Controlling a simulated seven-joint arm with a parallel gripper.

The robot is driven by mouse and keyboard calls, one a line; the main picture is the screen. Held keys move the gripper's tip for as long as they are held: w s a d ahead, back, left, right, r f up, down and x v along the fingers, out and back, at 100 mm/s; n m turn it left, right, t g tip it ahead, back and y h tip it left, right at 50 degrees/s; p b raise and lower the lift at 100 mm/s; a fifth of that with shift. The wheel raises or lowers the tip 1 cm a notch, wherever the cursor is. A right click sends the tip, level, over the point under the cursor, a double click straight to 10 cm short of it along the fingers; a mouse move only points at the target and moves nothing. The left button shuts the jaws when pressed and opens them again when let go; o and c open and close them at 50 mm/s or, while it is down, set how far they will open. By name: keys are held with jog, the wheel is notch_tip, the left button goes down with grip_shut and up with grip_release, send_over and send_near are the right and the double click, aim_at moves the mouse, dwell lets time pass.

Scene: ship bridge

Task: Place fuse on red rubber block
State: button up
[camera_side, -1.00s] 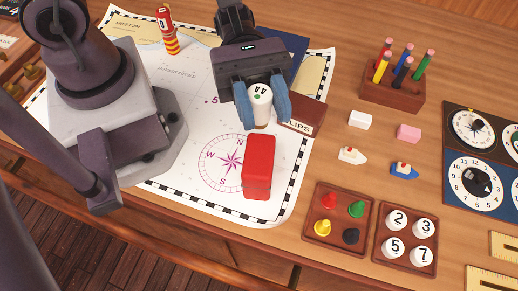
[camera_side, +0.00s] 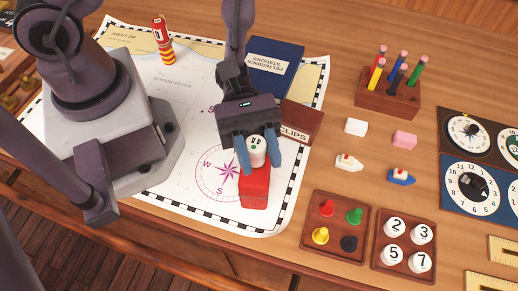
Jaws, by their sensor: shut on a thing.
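The fuse (camera_side: 257,149) is a white cylinder with a green dot and dark lettering on its top. My gripper (camera_side: 259,165) is shut on it, with a blue finger on each side. The red rubber block (camera_side: 254,190) lies on the chart in front of my gripper. The fuse and fingertips overlap the far end of the block in the picture. The lower part of the fuse is hard to make out, so I cannot tell whether it touches the block.
A brown clips box (camera_side: 302,123) stands close to the right of my gripper, with a blue book (camera_side: 275,72) behind. Trays of pegs (camera_side: 328,243) and numbered discs (camera_side: 394,269) sit at front right.

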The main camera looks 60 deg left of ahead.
jog(key=shift+f, duration=0.1)
jog(key=o, duration=0.9)
jog(key=w+a, duration=0.2)
jog(key=a, duration=1)
jog(key=shift+s+a+r+m+t+y, duration=0.35)
jog(key=shift+a+r+m+t+y, duration=1.3)
jog(key=shift+r+m+y, duration=1.6)
jog(key=shift+s+a+r+m+t+y, duration=0.4)
jog(key=shift+a+r+m+t+y, duration=1.45)
jog(key=shift+r, duration=2.2)
jog(key=shift+s+a+r+m+t+y, duration=0.35)
jog(key=shift+a+r+m+t+y, duration=0.65)
jog(key=shift+a+r+m+y, duration=1.6)
